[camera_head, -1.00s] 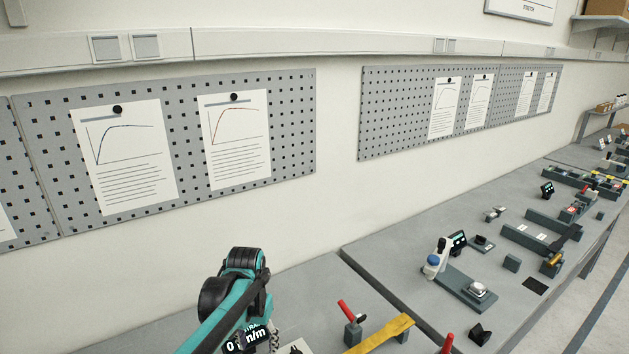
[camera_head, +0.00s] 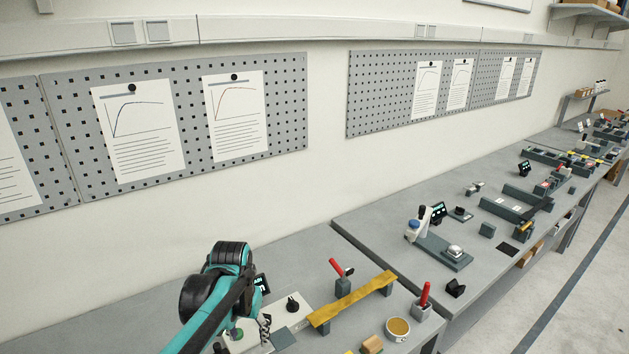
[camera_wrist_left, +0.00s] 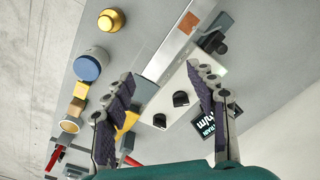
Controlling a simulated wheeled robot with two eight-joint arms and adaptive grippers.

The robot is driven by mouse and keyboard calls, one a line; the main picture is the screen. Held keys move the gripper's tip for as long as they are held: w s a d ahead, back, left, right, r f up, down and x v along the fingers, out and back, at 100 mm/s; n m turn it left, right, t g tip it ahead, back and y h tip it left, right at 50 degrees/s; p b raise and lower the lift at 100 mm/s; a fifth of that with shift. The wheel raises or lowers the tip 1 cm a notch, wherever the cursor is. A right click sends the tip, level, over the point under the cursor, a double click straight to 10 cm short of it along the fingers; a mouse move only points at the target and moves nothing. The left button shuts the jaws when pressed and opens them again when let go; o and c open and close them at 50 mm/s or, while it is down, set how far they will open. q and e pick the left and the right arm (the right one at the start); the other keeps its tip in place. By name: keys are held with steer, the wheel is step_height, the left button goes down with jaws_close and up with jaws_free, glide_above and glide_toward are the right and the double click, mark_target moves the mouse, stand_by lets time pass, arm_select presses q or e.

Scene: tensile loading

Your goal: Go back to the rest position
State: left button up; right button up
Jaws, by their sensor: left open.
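My left arm, teal and black, rises over the near bench in the head view, with its upper black joint above the bench. My left gripper (camera_wrist_left: 160,73) shows in the left wrist view. Its two dark padded fingers are spread apart, with nothing held between them. Beyond the fingers, a white panel with black knobs (camera_wrist_left: 181,99) and a long metal bar (camera_wrist_left: 178,45) lie on the bench. My right gripper is in neither current view.
The near bench holds a yellow bar (camera_head: 352,297), red-handled tools (camera_head: 425,294), a round yellow-topped container (camera_head: 398,328) and a white knobbed panel (camera_head: 291,309). Another bench (camera_head: 385,222) with instruments stretches right. Pegboards (camera_head: 285,105) hang on the wall. Floor (camera_head: 570,270) is clear at right.

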arm_select(q)
steer(key=s+a+f+n+t+b, duration=0.1)
steer(key=s+t+b, duration=0.1)
steer(key=s, duration=0.6)
steer(key=s+a+f+n+t+b, duration=0.1)
steer(key=s+f+t+b, duration=0.1)
steer(key=s, duration=0.5)
steer(key=t+b, duration=0.1)
steer(key=t, duration=0.1)
steer(key=shift+s+f+t, duration=0.3)
steer(key=shift+s, duration=0.1)
arm_select(e)
steer(key=f, duration=0.4)
steer(key=shift+s+f, duration=0.3)
steer(key=shift+f, duration=0.1)
